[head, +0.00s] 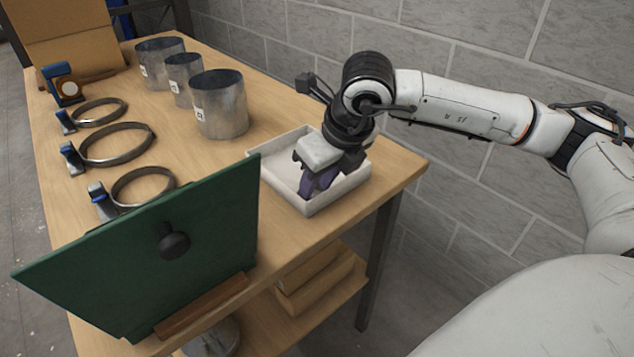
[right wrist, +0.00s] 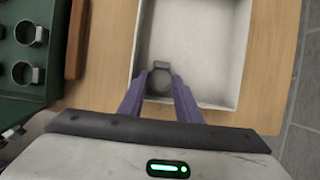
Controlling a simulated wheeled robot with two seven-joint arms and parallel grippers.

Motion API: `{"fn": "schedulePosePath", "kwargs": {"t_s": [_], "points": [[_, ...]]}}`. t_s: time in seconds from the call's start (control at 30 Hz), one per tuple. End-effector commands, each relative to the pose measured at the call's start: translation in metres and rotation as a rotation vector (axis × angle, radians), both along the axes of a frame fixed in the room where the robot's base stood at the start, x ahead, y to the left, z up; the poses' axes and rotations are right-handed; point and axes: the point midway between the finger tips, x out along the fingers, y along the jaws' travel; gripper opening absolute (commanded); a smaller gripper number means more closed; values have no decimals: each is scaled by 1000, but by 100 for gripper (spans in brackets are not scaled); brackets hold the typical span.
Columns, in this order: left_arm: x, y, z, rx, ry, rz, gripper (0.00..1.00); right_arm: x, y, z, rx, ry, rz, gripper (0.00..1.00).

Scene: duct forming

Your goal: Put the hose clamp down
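A small grey hose clamp (right wrist: 160,80), a ring with a block on its far side, shows in the right wrist view between the purple fingertips of my right gripper (right wrist: 160,88). The fingers appear to touch it on both sides. In the head view my right gripper (head: 318,182) points down into the white tray (head: 318,207) and hides the clamp. The tray also shows in the right wrist view (right wrist: 208,70), with no other item visible in it. How far the clamp is from the tray floor is hard to tell. My left gripper is not in view.
A green board (head: 130,270) with a black knob stands left of the tray; several clamps hang on its other side in the right wrist view. Large clamp rings (head: 118,146) and three metal ducts (head: 220,105) stand farther back. A block wall borders the table.

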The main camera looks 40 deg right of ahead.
Motion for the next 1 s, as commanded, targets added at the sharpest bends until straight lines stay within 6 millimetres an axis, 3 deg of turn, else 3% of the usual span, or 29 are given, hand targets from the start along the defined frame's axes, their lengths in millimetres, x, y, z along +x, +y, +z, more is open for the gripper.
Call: {"fn": "schedulePosePath", "kwargs": {"t_s": [0.3, 0.47, 0.8, 1.0], "points": [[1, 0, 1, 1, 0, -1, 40, 0, 0, 0, 0, 1, 0, 38], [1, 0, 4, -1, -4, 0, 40, -2, 0, 10, 0, -1, 0, 38], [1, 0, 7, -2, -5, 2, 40, -29, -2, 75, 1, -3, 0, 38], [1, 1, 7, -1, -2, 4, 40, -41, -3, 104, 1, -2, 1, 38]]}}
